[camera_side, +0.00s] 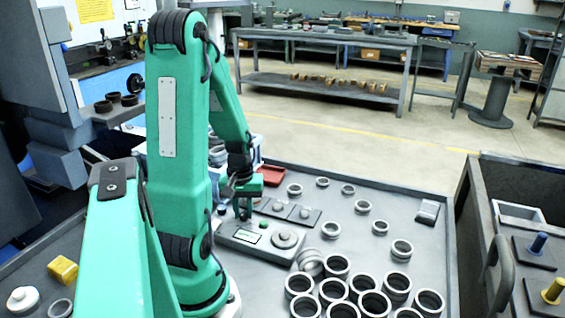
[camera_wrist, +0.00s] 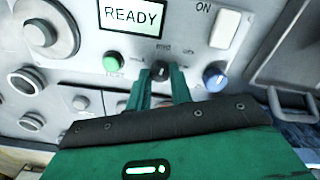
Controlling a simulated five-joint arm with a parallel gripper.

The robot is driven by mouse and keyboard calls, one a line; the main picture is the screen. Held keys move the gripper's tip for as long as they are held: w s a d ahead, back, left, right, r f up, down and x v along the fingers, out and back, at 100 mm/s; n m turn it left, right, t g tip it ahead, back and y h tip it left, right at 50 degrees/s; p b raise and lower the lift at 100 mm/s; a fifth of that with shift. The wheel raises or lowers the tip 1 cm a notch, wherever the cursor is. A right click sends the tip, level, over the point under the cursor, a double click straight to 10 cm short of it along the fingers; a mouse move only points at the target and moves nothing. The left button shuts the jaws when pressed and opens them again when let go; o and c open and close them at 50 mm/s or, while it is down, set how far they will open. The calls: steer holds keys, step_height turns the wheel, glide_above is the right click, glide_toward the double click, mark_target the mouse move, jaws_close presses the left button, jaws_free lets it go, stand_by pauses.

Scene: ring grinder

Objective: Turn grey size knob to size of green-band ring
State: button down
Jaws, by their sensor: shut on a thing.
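The grey size knob (camera_wrist: 160,69) is small and dark and sits on the panel in the wrist view, with tiny labels around it; the one above it seems to read "mid". My gripper (camera_wrist: 161,82) has its green fingers on both sides of this knob and is shut on it. Where the knob points is too small to tell. In the side view my gripper (camera_side: 243,213) reaches down to the grey control box (camera_side: 265,240), and the knob is hidden there. Many plain grey rings (camera_side: 336,266) lie on the bench; I cannot make out a green band on any.
Close to the knob are a green button (camera_wrist: 113,61), a blue knob (camera_wrist: 215,76), a white ON switch (camera_wrist: 226,29) and a display (camera_wrist: 131,16) reading READY. A large round dial (camera_wrist: 45,30) is at the left. A red tray (camera_side: 272,174) stands behind my gripper.

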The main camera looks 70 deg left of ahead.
mark_target(244, 213)
steer(key=shift+n, duration=1)
steer(key=shift+r, duration=0.1)
steer(key=c, duration=1.3)
jaws_free()
steer(key=shift+o, duration=0.2)
steer(key=shift+r, duration=0.1)
steer(key=shift+r, duration=3.8)
steer(key=w+d+r+m+t, duration=0.2)
steer(key=d+r+m, duration=0.4)
steer(key=d, duration=0.5)
steer(key=w+d+r+m+t, duration=0.3)
steer(key=d+r+m, duration=0.3)
steer(key=d+m, duration=0.3)
steer(key=w+d, duration=0.1)
steer(key=d, duration=0.2)
steer(key=shift+r+m+t, duration=0.3)
